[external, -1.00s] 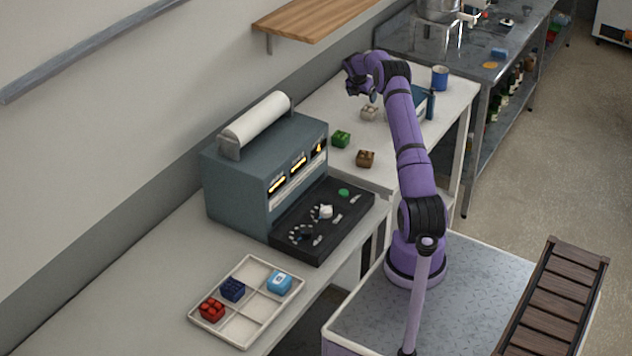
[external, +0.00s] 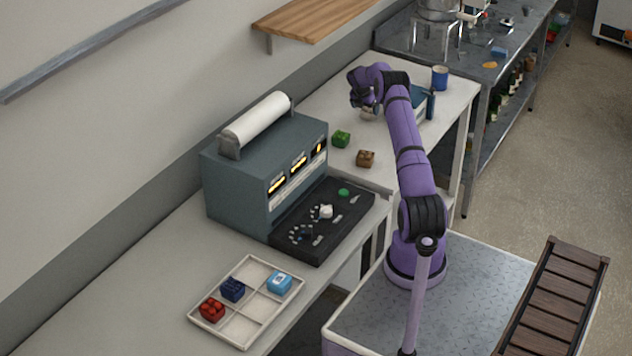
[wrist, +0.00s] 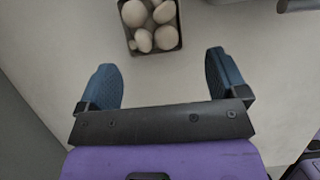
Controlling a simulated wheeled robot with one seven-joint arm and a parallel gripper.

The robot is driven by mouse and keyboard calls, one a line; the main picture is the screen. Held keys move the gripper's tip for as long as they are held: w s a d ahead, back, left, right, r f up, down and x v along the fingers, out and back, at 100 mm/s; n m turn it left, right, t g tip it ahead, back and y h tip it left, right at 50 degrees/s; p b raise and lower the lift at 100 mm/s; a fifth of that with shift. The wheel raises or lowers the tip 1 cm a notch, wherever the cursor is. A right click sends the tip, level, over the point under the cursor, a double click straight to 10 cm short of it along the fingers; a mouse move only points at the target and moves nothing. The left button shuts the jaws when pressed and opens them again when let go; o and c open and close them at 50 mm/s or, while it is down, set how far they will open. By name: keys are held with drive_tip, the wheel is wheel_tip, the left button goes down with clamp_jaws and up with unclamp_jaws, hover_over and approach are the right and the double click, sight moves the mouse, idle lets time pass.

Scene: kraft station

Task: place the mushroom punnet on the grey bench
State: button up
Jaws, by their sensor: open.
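The mushroom punnet (wrist: 152,48), a dark tray of white mushrooms, stands on the pale table at the top of the wrist view. In the external view the punnet (external: 368,113) is partly hidden by my gripper (external: 364,103). In the wrist view my gripper (wrist: 161,64) is open, with nothing between its blue fingers. The punnet lies just beyond the fingertips, apart from them. A light grey bench (external: 125,290) fills the lower left of the external view. I cannot tell for certain that it is the task's bench.
Green (external: 341,139) and brown (external: 365,158) punnets stand on the pale table (external: 400,170). A blue mug (external: 440,77) stands behind. A machine (external: 245,180) and a divided tray (external: 238,330) with red, dark blue and light blue items occupy the near bench.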

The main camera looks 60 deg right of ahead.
sight(366, 111)
drive_tip(key=shift+w+x, duration=0.1)
drive_tip(key=shift+x, duration=1.1)
drive_tip(key=shift+w+x, duration=0.15)
drive_tip(key=shift+x, duration=1.05)
drive_tip(key=c, duration=1.1)
